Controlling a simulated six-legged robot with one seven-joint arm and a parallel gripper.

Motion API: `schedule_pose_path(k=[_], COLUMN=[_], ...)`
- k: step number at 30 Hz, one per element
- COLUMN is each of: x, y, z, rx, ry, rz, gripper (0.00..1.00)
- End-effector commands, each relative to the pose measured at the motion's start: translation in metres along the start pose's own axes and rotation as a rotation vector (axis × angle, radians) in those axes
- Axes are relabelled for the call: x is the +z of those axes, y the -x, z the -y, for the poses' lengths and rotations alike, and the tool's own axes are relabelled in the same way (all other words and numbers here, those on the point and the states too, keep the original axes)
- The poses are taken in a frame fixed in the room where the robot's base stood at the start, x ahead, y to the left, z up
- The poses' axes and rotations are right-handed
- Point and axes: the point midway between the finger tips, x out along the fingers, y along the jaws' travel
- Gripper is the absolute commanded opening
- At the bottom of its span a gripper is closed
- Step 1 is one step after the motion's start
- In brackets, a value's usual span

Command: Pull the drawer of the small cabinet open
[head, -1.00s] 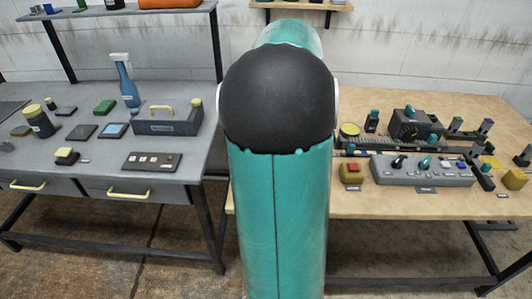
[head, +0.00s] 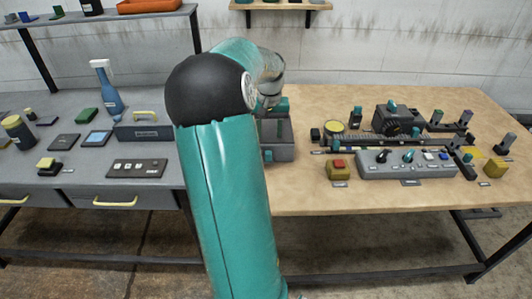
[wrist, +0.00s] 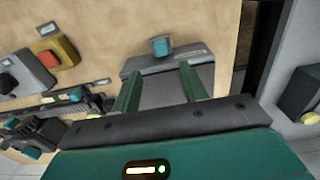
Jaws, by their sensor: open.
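The small cabinet is a grey box (head: 284,152) on the wooden table in the head view, partly hidden behind my arm. A teal knob (head: 268,156) shows low on its front. In the wrist view, the cabinet (wrist: 160,88) lies beneath and between my fingers, and its blue-teal knob (wrist: 161,47) stands out beyond the fingertips. I see no open drawer gap. My gripper (wrist: 158,68) is open, with two green fingers spread apart and nothing between them at the knob. Its fingers cannot be made out clearly in the head view.
A grey control panel (head: 408,165) and a yellow box with a red button (head: 339,169) stand right of the cabinet. A dark machine (head: 398,119) is behind them. The wooden table (head: 330,199) is bare in front of the cabinet. A grey workbench (head: 70,169) stands left.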

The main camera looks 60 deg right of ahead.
Motion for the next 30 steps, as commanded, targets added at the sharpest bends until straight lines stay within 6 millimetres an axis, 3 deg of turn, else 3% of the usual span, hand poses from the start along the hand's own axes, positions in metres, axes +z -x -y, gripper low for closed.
schedule_pose_path(k=[6,13,18,26,30], x=[0.001,0.001,0.0,0.0,0.0], y=[-0.046,-0.084,-0.095,-0.096,-0.096], z=[0.002,0.004,0.006,0.006,0.006], rx=[0.001,0.001,0.0,0.0,0.0], ry=[0.002,0.005,0.005,0.006,0.006], rz=[0.005,0.002,-0.001,-0.001,-0.001], gripper=[0.44,0.44,0.44,0.44,0.18])
